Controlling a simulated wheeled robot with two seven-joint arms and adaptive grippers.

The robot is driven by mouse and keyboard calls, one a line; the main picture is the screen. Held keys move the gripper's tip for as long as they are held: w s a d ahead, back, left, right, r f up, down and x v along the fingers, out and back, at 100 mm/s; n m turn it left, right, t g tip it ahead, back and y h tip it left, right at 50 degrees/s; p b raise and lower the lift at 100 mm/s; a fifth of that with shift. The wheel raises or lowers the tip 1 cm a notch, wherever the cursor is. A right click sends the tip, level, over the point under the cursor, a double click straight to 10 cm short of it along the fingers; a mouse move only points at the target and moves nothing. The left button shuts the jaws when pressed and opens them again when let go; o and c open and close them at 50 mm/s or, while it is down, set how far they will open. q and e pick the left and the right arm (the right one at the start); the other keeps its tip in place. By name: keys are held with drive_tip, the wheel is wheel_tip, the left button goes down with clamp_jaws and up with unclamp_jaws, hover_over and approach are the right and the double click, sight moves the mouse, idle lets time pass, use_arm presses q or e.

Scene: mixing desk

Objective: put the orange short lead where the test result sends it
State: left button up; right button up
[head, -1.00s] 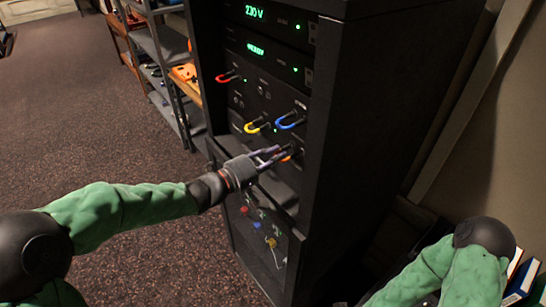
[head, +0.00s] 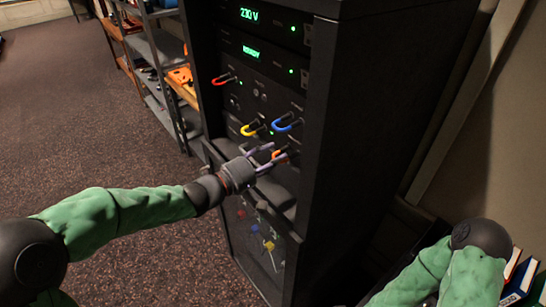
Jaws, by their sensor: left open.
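The orange short lead (head: 279,154) is a small loop on the front of the black rack (head: 345,130), below the blue lead (head: 287,123) and the yellow lead (head: 251,129). A red lead (head: 224,79) sits higher on the left. My left gripper (head: 270,157) is open, with its fingers pointing at the rack front beside the orange lead. The fingers partly cover the lead, and I cannot tell whether they touch it. A green-lit display (head: 251,53) shows blurred text under one reading 230 V (head: 249,15). My right gripper is out of view; only its arm shows at lower right.
A lower panel (head: 268,235) with hanging coloured items is under a protruding ledge on the rack. A metal shelf (head: 158,75) with orange things stands behind at left. Books (head: 515,275) are at lower right. The carpet at left is clear.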

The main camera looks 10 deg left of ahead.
use_arm(q)
drive_tip(key=v, duration=1.1)
drive_tip(key=shift+s, duration=0.3)
drive_tip(key=shift+a, duration=0.1)
drive_tip(key=s+d+f+m+g+y+b, duration=0.2)
drive_tip(key=s+d+f+g, duration=0.1)
drive_tip(key=f, duration=1.5)
drive_tip(key=s+d+f+m+g+y+b, duration=0.2)
drive_tip(key=s+f+g, duration=0.4)
drive_tip(key=f, duration=1.3)
drive_tip(key=s+d+f+m+g+y+b, duration=0.3)
drive_tip(key=s+d+f, duration=0.3)
drive_tip(key=f, duration=1.3)
drive_tip(key=shift+s+f+m+g+b, duration=0.25)
drive_tip(key=shift+s+g, duration=0.25)
drive_tip(key=shift+g, duration=0.3)
drive_tip(key=shift+c, duration=0.8)
